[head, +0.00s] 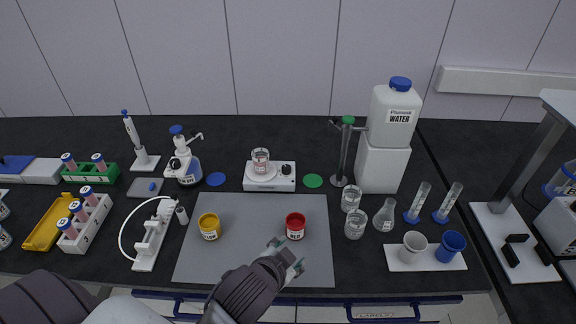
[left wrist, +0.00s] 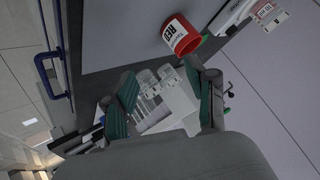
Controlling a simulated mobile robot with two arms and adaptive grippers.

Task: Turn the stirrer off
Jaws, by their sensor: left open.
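The stirrer is a low white device (head: 253,184) at the back middle of the bench, with a dark knob (head: 286,170) on its right front. A labelled glass beaker (head: 261,160) stands on its plate. My left gripper (head: 287,258) is open and empty over the front of the grey mat, nearer the front edge than the stirrer and just in front of the red jar. In the left wrist view its two fingers (left wrist: 162,78) are spread apart. Part of a white device, probably the stirrer (left wrist: 236,16), shows at the top right there. My right gripper is in neither view.
The red jar (head: 295,227) stands between my left gripper and the stirrer; it also shows in the left wrist view (left wrist: 181,36). A yellow jar (head: 209,228) is on the mat (head: 255,215). Glassware (head: 355,224) and a metal stand (head: 344,155) are right. Mat behind the jars is clear.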

